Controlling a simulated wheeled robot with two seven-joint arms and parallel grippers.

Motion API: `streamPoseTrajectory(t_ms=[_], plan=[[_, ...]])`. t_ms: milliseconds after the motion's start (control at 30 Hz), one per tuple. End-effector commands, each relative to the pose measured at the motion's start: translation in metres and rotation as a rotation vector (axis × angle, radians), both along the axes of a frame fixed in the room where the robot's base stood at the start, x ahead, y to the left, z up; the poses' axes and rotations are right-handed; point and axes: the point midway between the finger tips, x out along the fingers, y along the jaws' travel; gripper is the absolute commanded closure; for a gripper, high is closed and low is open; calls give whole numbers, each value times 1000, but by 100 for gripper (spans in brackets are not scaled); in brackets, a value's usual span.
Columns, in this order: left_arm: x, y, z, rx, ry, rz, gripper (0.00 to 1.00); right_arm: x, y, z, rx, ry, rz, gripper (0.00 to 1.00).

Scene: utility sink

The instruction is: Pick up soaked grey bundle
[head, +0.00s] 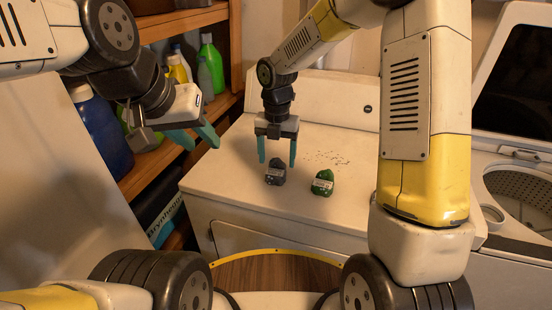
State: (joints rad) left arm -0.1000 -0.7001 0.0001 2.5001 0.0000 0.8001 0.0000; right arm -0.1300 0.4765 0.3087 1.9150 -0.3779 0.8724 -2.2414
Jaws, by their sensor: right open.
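A dark grey bundle (276,174) with a pale label sits on the white appliance top (235,160). My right gripper (277,164) points down over it, open. Its two teal fingers appear on either side of the bundle's upper part, with gaps visible; I cannot tell exactly how high the fingertips are above the surface. My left gripper (203,146) hangs in the air at the left, its teal fingers apart and nothing between them.
A green bundle (323,183) with a label lies just right of the grey one. Dark specks (326,158) mark the surface behind. Wooden shelves (190,22) with bottles stand at the left. An open-lidded washer (520,190) is at the right.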

Motion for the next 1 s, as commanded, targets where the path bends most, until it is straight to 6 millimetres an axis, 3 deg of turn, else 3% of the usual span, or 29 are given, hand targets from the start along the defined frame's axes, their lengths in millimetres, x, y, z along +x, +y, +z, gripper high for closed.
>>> streamPoseTrajectory(t_ms=[133, 367, 700, 1000], plan=[[0, 0, 0, 0, 0, 0, 64, 0, 0, -12, 0, 0, -1, 31], [0, 0, 0, 0, 0, 0, 64, 0, 0, -13, 1, -1, -2, 31], [0, 0, 0, 0, 0, 0, 64, 0, 0, -13, 1, -1, -2, 98], [0, 0, 0, 0, 0, 0, 64, 0, 0, -13, 2, -1, -2, 100]])
